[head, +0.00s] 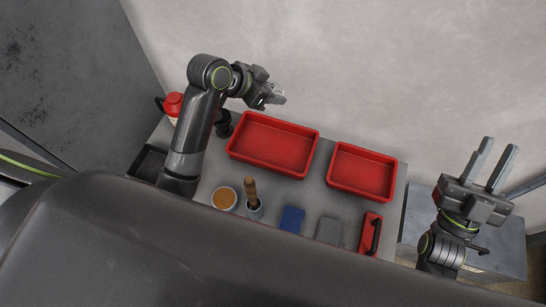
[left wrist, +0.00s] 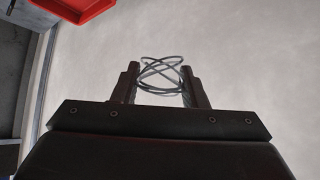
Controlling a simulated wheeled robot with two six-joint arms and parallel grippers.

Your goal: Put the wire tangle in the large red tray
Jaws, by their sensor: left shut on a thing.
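The wire tangle (left wrist: 161,72) is a loose bundle of thin grey loops, clear in the left wrist view between the fingers. My left gripper (head: 275,95) is shut on it, and it also shows in the left wrist view (left wrist: 162,92). In the head view the gripper appears just beyond the far edge of the large red tray (head: 272,146), and the tangle is too small to make out well. The large red tray is the left one of two and looks empty. My right gripper (head: 495,150) is open and empty at the far right, away from the trays.
A smaller red tray (head: 362,173) stands to the right, empty. In front are an orange-filled cup (head: 225,198), a wooden-handled tool (head: 251,190), a blue block (head: 292,219), a grey block (head: 329,231) and a red block with black handle (head: 370,234). A red container (head: 173,104) stands left.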

